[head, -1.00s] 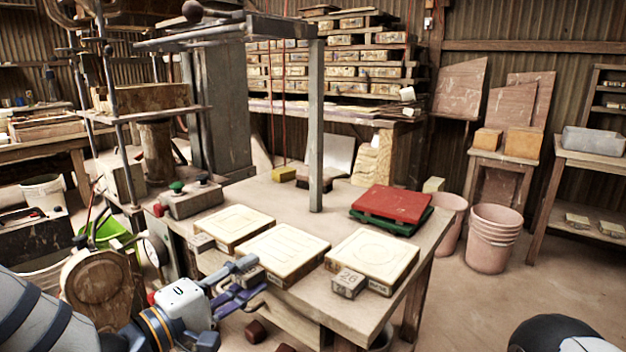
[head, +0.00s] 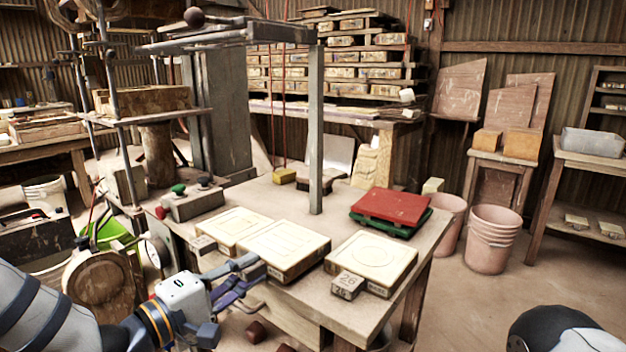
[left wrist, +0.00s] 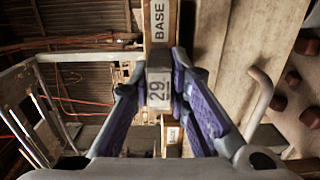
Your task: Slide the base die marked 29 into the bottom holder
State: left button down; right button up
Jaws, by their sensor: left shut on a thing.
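The base die marked 29 (head: 285,249) is a cream slab in a wooden frame, the middle one of three dies on the bench. In the left wrist view its end block, marked 29 (left wrist: 158,88), sits below the BASE label (left wrist: 158,22). My left gripper (left wrist: 160,72) is shut on that end block, one purple finger on each side. In the head view the left gripper (head: 250,272) is at the die's front left edge, partly hiding the block. The bottom holder cannot be made out for certain. My right gripper is not in view.
Another die (head: 229,229) lies close on the left, and the die marked 26 (head: 372,260) lies on the right. Red and green plates (head: 393,206) are stacked behind. A grey post (head: 316,130) rises from the bench. A control box (head: 193,203) stands back left.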

pick_arm(q)
jog(key=shift+r+p, duration=0.65)
jog(key=shift+r, duration=1.2)
jog(key=shift+f, duration=0.1)
